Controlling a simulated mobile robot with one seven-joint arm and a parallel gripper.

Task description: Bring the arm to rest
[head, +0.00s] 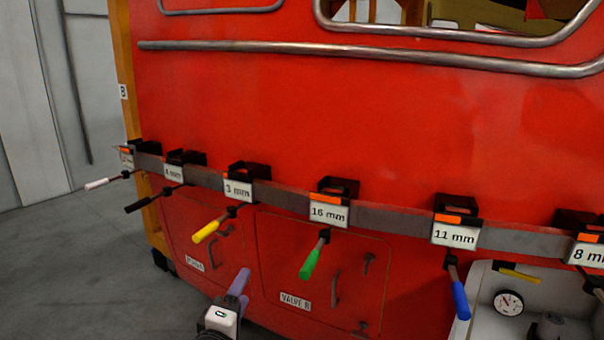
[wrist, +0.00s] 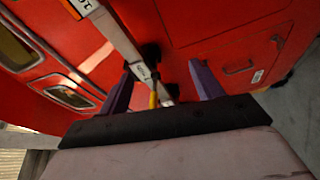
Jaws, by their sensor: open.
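My gripper (head: 242,278), with purple fingers, is at the bottom of the head view, low in front of the red train side (head: 340,120). It is open, with no object held. In the wrist view my gripper (wrist: 162,68) has its two fingers wide apart. The yellow-handled tool (head: 207,230) hangs from the rail, above and left of the gripper in the head view. Its yellow handle (wrist: 153,100) shows between the fingers in the wrist view, apparently beyond them.
A grey rail (head: 289,197) crosses the train side with labelled black holders. White, black, green (head: 313,260) and blue (head: 459,292) handled tools hang from it. A white panel with a gauge (head: 508,303) is at lower right. Open floor (head: 70,260) lies at left.

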